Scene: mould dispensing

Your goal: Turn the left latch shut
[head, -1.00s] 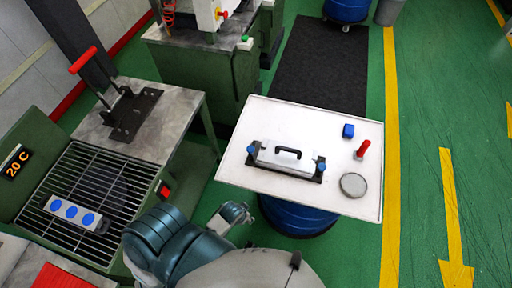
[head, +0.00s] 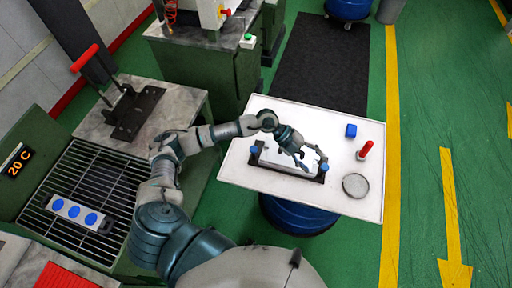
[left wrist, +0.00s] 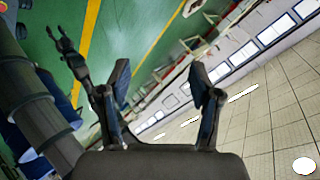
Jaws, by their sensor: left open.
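The mould (head: 275,155), a pale block on a dark base, lies on the white table top. The left latch, a blue knob (head: 253,150), stands at its left end. The right latch, another blue knob (head: 324,167), stands at its right end. My left gripper (head: 313,160) is open and empty over the right part of the mould, apart from the left latch. It hides the mould's handle. In the left wrist view my open fingers (left wrist: 163,88) have nothing between them. A dark claw at the left of that view may be my right gripper (left wrist: 68,50); its state is unclear.
Left stands a grill (head: 85,180) with a block bearing blue discs (head: 75,213). The table's right side has free room.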

